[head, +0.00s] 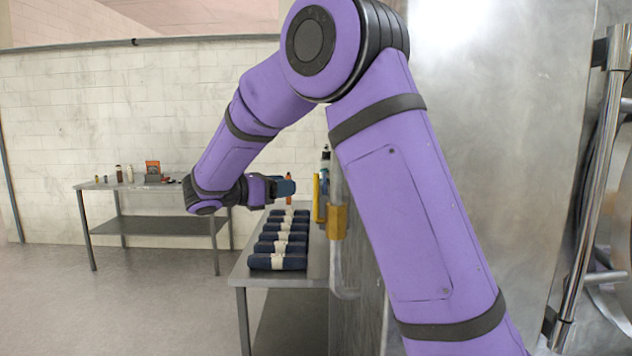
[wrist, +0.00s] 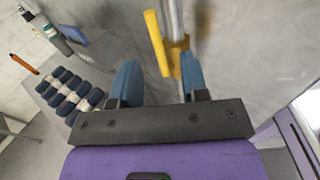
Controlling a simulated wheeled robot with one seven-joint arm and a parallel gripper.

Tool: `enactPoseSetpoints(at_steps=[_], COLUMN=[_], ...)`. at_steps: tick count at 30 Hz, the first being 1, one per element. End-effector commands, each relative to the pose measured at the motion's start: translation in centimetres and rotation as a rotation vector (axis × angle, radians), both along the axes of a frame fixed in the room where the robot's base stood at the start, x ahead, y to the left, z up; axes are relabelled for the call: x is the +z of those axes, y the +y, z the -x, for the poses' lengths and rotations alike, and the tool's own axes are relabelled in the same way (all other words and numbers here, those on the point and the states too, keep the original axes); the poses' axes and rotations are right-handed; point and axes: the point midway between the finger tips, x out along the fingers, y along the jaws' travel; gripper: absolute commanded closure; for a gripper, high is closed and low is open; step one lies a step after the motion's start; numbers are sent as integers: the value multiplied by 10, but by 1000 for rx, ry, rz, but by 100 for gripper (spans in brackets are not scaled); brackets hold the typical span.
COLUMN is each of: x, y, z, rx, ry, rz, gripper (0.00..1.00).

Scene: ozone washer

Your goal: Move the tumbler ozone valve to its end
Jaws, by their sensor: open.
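The ozone valve has a brass-yellow body (head: 337,222) on a vertical clear pipe and a long yellow lever (head: 316,198) standing upright beside the pipe. In the wrist view the lever (wrist: 156,42) and the body (wrist: 176,58) show just beyond my fingertips, at the upper middle. My gripper (head: 286,187) is left of the lever in the head view. In the wrist view my gripper (wrist: 160,75) is open and empty, with its blue fingers apart. The lever's lower end lies between the two fingers in that view; I cannot tell any contact.
A metal table (head: 317,262) with several dark rolled bundles (head: 278,262) stands below my gripper; bottles (head: 325,160) are at its far end. A large metal cabinet wall (head: 490,120) rises on the right. A second table (head: 150,185) stands by the back wall. The left floor is clear.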

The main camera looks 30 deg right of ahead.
Motion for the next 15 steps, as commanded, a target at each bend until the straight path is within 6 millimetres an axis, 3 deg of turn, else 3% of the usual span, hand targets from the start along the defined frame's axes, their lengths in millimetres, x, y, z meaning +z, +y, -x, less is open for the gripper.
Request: enactPoseSetpoints(at_steps=[7,15], x=[-1,-1], y=[-5,-50], z=[-10,-9], rx=[10,7], ry=[27,26], rz=[47,44], gripper=[59,59])
